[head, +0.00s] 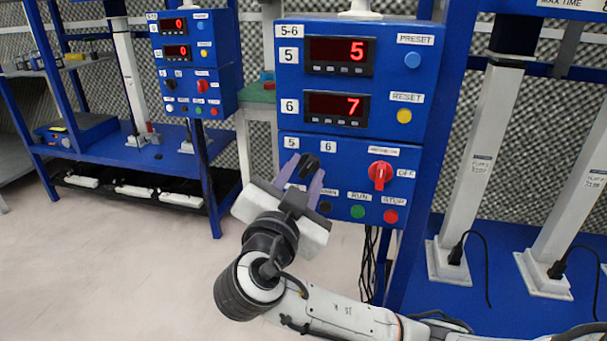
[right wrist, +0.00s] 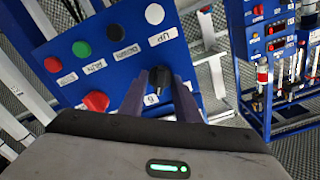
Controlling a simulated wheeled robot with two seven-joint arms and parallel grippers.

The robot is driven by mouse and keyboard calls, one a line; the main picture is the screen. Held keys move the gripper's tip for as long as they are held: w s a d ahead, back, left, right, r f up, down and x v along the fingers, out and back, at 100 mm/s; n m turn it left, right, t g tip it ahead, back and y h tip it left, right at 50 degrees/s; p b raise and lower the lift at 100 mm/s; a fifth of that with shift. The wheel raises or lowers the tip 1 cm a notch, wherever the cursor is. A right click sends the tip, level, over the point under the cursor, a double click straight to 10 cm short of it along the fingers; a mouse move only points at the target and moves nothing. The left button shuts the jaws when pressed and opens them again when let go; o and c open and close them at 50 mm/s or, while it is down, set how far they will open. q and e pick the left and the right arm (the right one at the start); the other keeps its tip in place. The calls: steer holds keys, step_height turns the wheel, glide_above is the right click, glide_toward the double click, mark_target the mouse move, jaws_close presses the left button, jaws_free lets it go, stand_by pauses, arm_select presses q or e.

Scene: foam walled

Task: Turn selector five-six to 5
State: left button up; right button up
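The blue control box marked 5-6 (head: 344,28) stands in the centre of the head view. Its black selector knob (head: 309,165) sits low on the left, below the printed labels 5 (head: 291,143) and 6 (head: 328,146). My right gripper (head: 303,172) is at this knob, one finger on each side. In the right wrist view the knob (right wrist: 160,80) stands between the two spread fingers, with what looks like a narrow gap beside it. The fingers partly cover the knob, so I cannot tell clearly which number it points to. My left gripper is not in view.
A red rotary switch (head: 380,174) sits right of the knob. Below are green RUN (head: 358,211) and red STOP (head: 391,216) buttons. Displays read 5 (head: 339,55) and 7 (head: 337,106). Another control box (head: 194,60) stands at the back left. White columns (head: 478,160) stand at right.

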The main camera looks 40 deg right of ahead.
jaws_close()
